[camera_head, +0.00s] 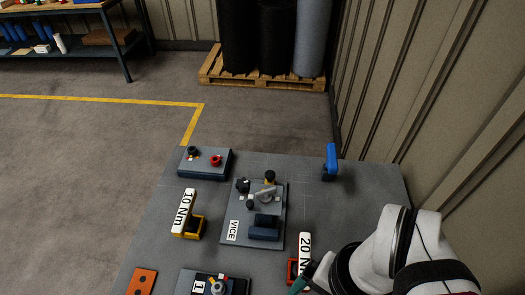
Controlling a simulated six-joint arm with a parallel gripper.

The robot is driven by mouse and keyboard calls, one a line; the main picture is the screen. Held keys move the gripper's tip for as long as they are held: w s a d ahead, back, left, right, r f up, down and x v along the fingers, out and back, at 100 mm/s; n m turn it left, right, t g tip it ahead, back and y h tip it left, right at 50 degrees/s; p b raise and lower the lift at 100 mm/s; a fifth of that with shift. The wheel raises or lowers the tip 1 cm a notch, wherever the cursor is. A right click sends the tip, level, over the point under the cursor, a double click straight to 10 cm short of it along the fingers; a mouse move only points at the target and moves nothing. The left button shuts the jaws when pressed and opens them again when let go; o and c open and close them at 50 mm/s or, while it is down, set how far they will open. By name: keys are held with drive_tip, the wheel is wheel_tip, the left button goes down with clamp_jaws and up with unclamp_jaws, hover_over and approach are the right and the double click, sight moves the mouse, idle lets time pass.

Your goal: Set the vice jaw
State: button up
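The vice (277,187) is a grey plate marked "VICE" in the middle of the table. A dark blue block (264,229), which looks like a jaw, sits on its front part. A light metal lever or clamp piece (264,196) and several dark knobs stand behind the block. My arm comes in at the lower right, in front of the vice and to its right. A dark green tip at my gripper (299,286) shows beside the "20 N" tool at the bottom edge. Most of my gripper is hidden or cut off, so its opening and any grasp cannot be seen.
A yellow-based "10 Nm" tool (187,214) stands left of the vice and a red-based "20 N" tool (304,246) in front right. A knob box (204,165), blue-handled tool (331,160), orange plate (142,281) and another fixture (212,284) surround it.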

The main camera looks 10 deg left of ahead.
drive_tip(key=shift+c, duration=0.6)
drive_tip(key=w+r+n, duration=0.1)
drive_tip(key=w+r, duration=0.1)
drive_tip(key=w, duration=0.3)
drive_tip(key=w+a+r+n, duration=0.1)
drive_tip(key=w+n, duration=0.1)
drive_tip(key=w, duration=0.3)
drive_tip(key=w+r+n, duration=0.2)
drive_tip(key=w, duration=0.3)
drive_tip(key=shift+a+r+h, duration=0.25)
drive_tip(key=shift+r+h, duration=0.05)
drive_tip(key=shift+r, duration=0.05)
drive_tip(key=shift+c, duration=0.9)
drive_tip(key=n+h, duration=0.1)
drive_tip(key=n, duration=0.9)
hover_over(270, 174)
wheel_tip(270, 174, down, 7)
wheel_tip(270, 174, down, 16)
drive_tip(key=shift+r, duration=0.15)
